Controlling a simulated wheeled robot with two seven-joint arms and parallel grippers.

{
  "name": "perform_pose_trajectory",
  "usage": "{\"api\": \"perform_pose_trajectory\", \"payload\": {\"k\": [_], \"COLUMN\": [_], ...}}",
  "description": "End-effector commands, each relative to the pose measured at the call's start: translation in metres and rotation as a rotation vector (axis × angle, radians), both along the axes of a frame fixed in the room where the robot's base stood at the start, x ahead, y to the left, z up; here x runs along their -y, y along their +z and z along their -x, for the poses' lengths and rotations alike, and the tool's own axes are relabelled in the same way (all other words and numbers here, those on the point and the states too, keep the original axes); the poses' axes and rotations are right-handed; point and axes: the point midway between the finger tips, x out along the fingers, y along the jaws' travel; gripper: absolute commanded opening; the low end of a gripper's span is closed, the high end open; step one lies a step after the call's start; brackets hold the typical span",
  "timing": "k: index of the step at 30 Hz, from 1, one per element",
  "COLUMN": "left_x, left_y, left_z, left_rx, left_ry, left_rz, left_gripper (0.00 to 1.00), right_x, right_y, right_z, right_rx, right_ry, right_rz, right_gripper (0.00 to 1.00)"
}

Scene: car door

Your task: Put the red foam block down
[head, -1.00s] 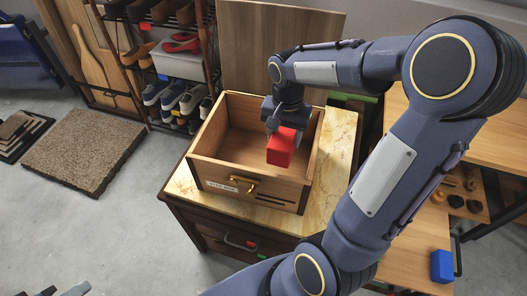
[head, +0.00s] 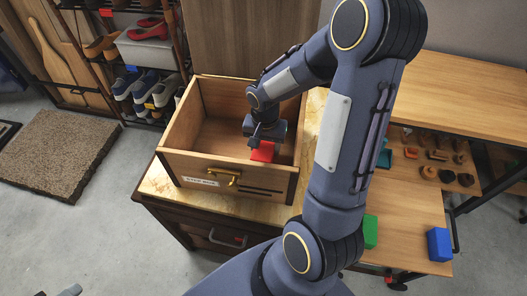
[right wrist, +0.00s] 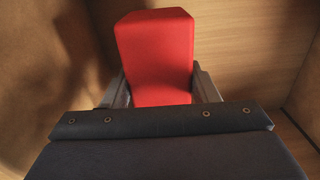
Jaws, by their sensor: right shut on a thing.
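The red foam block (head: 262,152) is inside the open wooden drawer box (head: 228,178), behind its front wall, near the right side. The front wall seems to hide the block's lower part. My right gripper (head: 261,140) is above the block and shut on it. In the right wrist view the red block (right wrist: 156,55) stands between the two fingers, with wooden walls around it. I cannot tell whether the block touches the box floor. A small grey tip, likely of my left gripper (head: 70,291), shows at the bottom left edge; its jaws are not readable.
The box sits on a marble-topped cabinet (head: 155,187). A blue block (head: 439,244) and a green block (head: 370,232) are on the wooden table at right. A shoe rack (head: 150,60) stands behind at left. The box's left part is empty.

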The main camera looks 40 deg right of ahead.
Motion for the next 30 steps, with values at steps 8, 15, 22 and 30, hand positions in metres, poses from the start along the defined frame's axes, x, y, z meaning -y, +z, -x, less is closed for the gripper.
{"api": "perform_pose_trajectory", "payload": {"k": [8,15,22,30], "left_x": [0.0,0.0,0.0,0.0], "left_y": [-0.002,-0.002,-0.004,-0.004], "left_z": [0.0,0.0,0.0,0.0], "left_rx": [0.0,0.0,0.0,0.0], "left_ry": [0.0,0.0,0.0,0.0], "left_rz": [0.0,0.0,0.0,0.0], "left_gripper": [0.32,0.32,0.32,0.32], "right_x": [0.0,0.0,0.0,0.0], "right_y": [-0.033,-0.033,-0.035,-0.035], "right_z": [0.001,0.0,0.0,0.0], "right_rx": [-0.001,-0.001,-0.001,-0.001], "right_ry": [0.001,0.0,0.0,0.0], "right_rz": [0.0,0.001,0.0,0.0], "right_gripper": [0.32,0.32,0.68,0.76]}}
